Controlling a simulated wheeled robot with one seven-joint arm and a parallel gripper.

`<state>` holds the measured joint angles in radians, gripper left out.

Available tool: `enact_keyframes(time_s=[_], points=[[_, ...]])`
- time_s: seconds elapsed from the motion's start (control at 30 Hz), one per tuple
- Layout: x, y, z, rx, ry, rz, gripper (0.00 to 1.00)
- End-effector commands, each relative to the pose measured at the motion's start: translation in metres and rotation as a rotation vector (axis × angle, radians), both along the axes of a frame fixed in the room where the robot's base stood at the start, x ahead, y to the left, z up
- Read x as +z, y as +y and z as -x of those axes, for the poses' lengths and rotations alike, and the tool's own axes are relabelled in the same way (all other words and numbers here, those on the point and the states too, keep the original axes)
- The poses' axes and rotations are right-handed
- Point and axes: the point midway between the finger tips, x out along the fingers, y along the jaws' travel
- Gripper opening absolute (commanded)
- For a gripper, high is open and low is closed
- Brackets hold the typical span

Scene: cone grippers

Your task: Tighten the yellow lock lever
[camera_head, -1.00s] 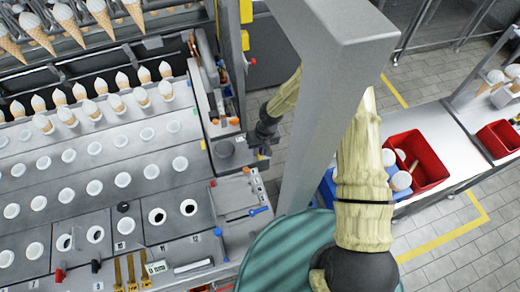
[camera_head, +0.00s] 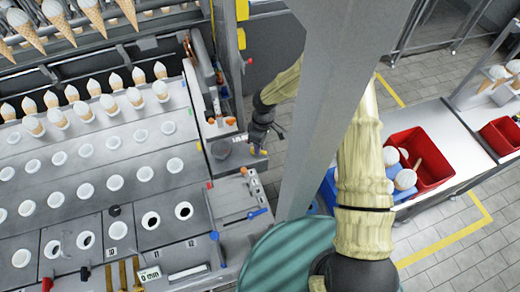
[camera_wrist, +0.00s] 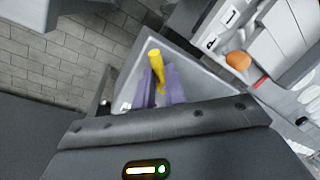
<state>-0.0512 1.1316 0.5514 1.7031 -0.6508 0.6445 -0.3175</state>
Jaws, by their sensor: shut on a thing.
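The yellow lock lever (camera_wrist: 155,66) shows in the wrist view as a short yellow bar standing up between the purple finger pads of my gripper (camera_wrist: 161,86). The pads are shut on it, and its lower part is partly hidden by them. In the head view my gripper (camera_head: 266,136) is at the right end of the machine, beside the grey end block. A small yellow spot (camera_head: 264,151) just below the fingers there appears to be the lever, too small to make out well.
An orange knob (camera_wrist: 238,60) sits on the machine near the lever. The cone machine (camera_head: 90,190) with rows of holes fills the left. A red bin (camera_head: 425,160) and a blue bin (camera_head: 330,188) stand on the table at right. Tiled floor (camera_head: 450,225) lies between.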

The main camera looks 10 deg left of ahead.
Motion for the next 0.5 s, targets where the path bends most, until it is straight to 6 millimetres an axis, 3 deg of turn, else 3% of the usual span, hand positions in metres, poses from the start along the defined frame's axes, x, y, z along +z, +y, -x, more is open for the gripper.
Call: enact_keyframes(time_s=[0.5], points=[[-0.002, -0.003, -0.016, 0.475, -0.005, 0.008, 0.00]])
